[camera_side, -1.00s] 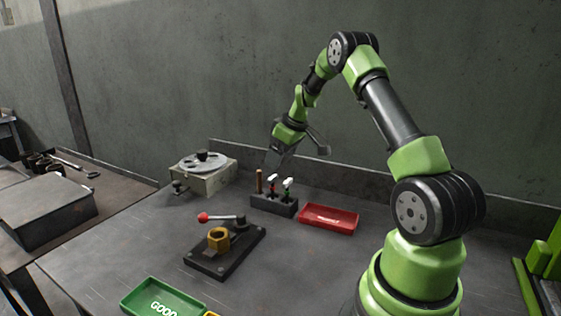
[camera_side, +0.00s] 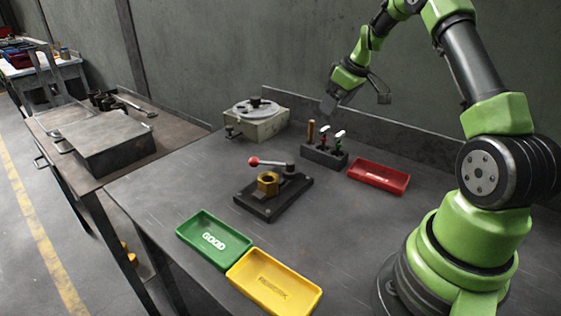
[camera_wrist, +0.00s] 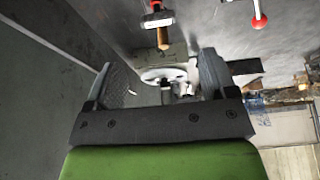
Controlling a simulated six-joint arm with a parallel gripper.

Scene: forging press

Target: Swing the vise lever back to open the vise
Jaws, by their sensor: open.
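The vise (camera_side: 290,190) is a dark block on a flat base plate in the middle of the bench, with a brass hex nut (camera_side: 268,182) on it. Its lever (camera_side: 272,163) is a grey bar with a red ball knob, pointing left over the nut from a pivot at the right. A red knob on a rod, seemingly this lever (camera_wrist: 259,20), shows at the top right of the wrist view. My gripper (camera_side: 355,100) is open and empty, high above the back of the bench and well apart from the lever. Its spread fingers also show in the wrist view (camera_wrist: 157,62).
A tool block (camera_side: 325,156) with upright tools stands behind the vise, below my gripper. A red tray (camera_side: 378,176) lies to its right, and a round-topped device (camera_side: 257,120) at back left. Green (camera_side: 190,232) and yellow (camera_side: 248,285) trays lie in front. Bare bench lies left of the vise.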

